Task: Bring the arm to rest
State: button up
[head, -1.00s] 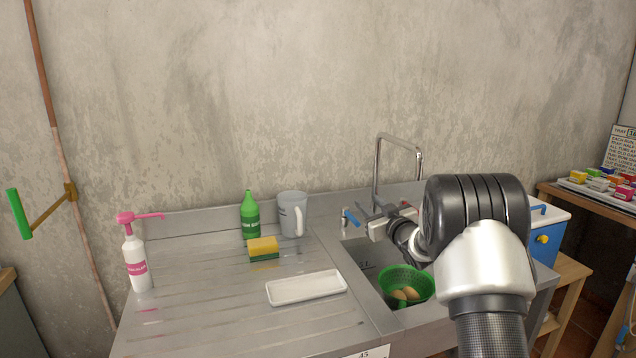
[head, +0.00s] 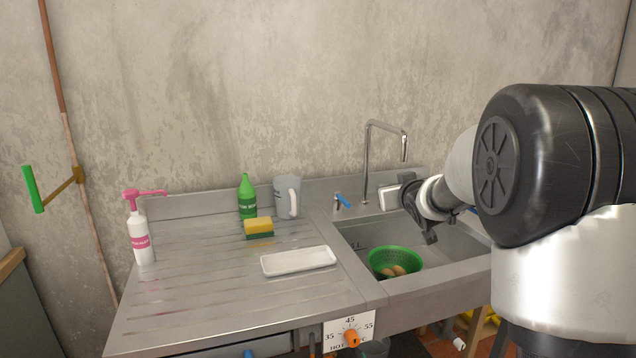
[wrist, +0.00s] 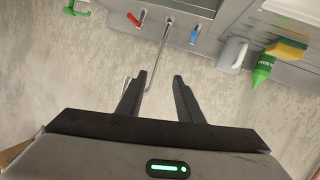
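My gripper (head: 428,232) is at the right in the head view, over the right part of the sink basin (head: 455,243), with my large arm link in front of the far right side. In the wrist view my gripper (wrist: 163,75) has its two dark fingers apart with nothing between them. The picture there looks upside down, with the wall beyond the fingers. The tap spout (wrist: 160,50) shows behind them, with a red tap handle (wrist: 133,20) and a blue tap handle (wrist: 194,36) near it.
A green colander (head: 395,257) with eggs is in the basin. On the drainboard stand a white tray (head: 298,261), a sponge (head: 258,228), a green bottle (head: 247,197), a grey jug (head: 287,197) and a pink-topped pump bottle (head: 142,230). A tall tap (head: 367,165) rises behind the basin.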

jog(key=s+a+f+m+g+b, duration=0.1)
jog(key=s+a+f+g+b, duration=0.2)
jog(key=s, duration=1.2)
jog(key=s+f+m+g+b, duration=0.1)
jog(key=s+f+g, duration=0.35)
jog(key=s, duration=1.05)
jog(key=s+a+f+g+b, duration=0.25)
jog(key=s+f, duration=0.35)
jog(key=s, duration=0.9)
notch_tip(320, 180, up, 26)
jog(key=p, duration=2.6)
jog(key=shift+d+t, duration=0.3)
jog(key=shift+r, duration=0.1)
